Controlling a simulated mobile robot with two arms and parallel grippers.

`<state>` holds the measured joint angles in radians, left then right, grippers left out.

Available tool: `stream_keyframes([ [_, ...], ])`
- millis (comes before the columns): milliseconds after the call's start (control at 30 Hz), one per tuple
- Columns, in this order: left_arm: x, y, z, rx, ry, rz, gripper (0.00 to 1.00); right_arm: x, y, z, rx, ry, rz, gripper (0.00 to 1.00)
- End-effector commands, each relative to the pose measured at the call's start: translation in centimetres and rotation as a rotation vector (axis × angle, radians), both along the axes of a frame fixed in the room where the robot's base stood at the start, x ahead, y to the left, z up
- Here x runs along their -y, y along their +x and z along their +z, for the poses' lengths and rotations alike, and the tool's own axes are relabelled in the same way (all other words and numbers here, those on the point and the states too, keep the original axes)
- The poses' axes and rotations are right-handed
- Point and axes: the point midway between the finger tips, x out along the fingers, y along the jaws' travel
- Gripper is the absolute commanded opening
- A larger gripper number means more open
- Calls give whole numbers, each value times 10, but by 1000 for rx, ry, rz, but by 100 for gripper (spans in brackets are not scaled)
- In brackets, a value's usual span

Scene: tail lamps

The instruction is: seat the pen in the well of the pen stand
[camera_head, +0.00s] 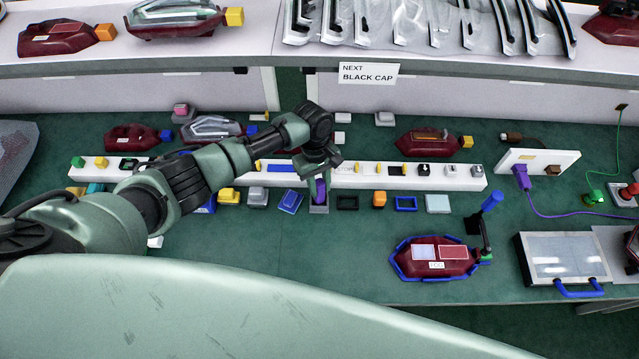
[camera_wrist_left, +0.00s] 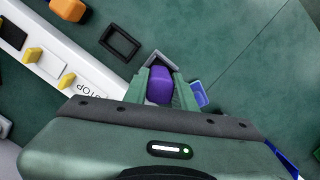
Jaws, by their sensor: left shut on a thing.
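My left gripper (camera_head: 319,178) points down over the middle of the green bench, in front of the white strip. It is shut on a purple piece, which I take for the pen (camera_head: 320,190). The pen also shows in the left wrist view (camera_wrist_left: 160,82), between the two green fingers. A small grey holder, which I take for the pen stand (camera_head: 318,209), is directly below the pen. Its grey edge shows beyond the fingertips in the wrist view (camera_wrist_left: 163,55). The well is hidden, so I cannot tell how deep the pen is in it.
A white strip (camera_head: 440,176) with small parts runs behind the gripper. A blue block (camera_head: 290,202) is to the left and a black frame (camera_head: 347,203) to the right. A red lamp (camera_head: 437,257) in a blue surround lies front right. The bench between is clear.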

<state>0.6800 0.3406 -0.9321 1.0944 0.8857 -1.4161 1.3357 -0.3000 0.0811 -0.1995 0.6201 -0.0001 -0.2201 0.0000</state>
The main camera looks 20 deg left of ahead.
Motion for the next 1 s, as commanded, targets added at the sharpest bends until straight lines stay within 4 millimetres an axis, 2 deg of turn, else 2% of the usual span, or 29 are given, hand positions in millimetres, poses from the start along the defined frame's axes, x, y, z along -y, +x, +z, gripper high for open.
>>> stream_keyframes([
  [767,0,0,-21,0,-1,0,0,-2,0,-11,0,3,0,36],
  [800,0,0,-21,1,-1,0,32,-2,0,-11,0,3,0,36],
  [867,0,0,-20,1,-1,0,48,-2,0,-10,0,3,0,36],
  [900,0,0,-20,1,-1,0,52,-2,0,-10,0,3,0,36],
  [1000,0,0,-20,1,-1,0,52,-2,0,-10,0,3,0,36],
])
